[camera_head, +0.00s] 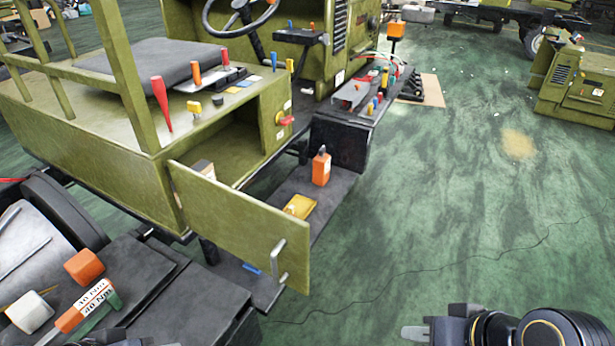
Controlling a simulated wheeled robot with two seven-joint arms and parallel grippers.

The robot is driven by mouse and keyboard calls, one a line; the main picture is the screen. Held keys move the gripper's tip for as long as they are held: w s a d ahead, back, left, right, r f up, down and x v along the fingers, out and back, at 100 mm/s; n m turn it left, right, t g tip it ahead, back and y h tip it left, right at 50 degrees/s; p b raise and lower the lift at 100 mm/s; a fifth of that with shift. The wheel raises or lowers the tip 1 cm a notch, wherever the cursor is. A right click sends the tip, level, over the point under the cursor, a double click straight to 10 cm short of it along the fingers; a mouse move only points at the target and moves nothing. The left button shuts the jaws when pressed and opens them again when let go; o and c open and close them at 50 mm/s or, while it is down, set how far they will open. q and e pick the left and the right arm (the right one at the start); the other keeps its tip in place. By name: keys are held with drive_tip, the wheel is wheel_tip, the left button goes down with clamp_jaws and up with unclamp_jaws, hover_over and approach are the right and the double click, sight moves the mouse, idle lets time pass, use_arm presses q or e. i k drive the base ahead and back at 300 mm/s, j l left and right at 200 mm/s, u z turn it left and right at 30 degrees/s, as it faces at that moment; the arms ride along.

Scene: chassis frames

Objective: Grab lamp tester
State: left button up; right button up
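No object is clearly recognizable as the lamp tester. An orange handheld device with a dark tip (321,168) stands upright on the dark step of the green vehicle and may be it. A yellow item (299,206) lies nearer on the same step. My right gripper (428,333) is at the bottom edge, over the floor, well apart from both. Only part of its fingers shows, and I cannot tell whether it is open. A dark part at the bottom left edge (112,338) may be my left gripper; it is mostly cut off.
An open green door (240,222) with a grey handle stands out in front of the step. Orange and white items and a labelled tool (92,296) lie on the dark surface at lower left. Levers (162,103) rise beside the seat.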

sight(321, 167)
drive_tip(key=i+l+z, duration=0.1)
drive_tip(key=l+z, duration=0.2)
drive_tip(key=i+l+z, duration=0.1)
drive_tip(key=l+z, duration=0.2)
drive_tip(key=i+l+z, duration=0.15)
drive_tip(key=l+z, duration=0.15)
drive_tip(key=i+l, duration=0.25)
drive_tip(key=i, duration=0.2)
drive_tip(key=i+l, duration=0.25)
drive_tip(key=i, duration=0.15)
drive_tip(key=i+u, duration=0.2)
drive_tip(key=u, duration=0.2)
drive_tip(key=i+u, duration=0.35)
drive_tip(key=i+l+u, duration=0.1)
drive_tip(key=u, duration=0.3)
drive_tip(key=l, duration=0.05)
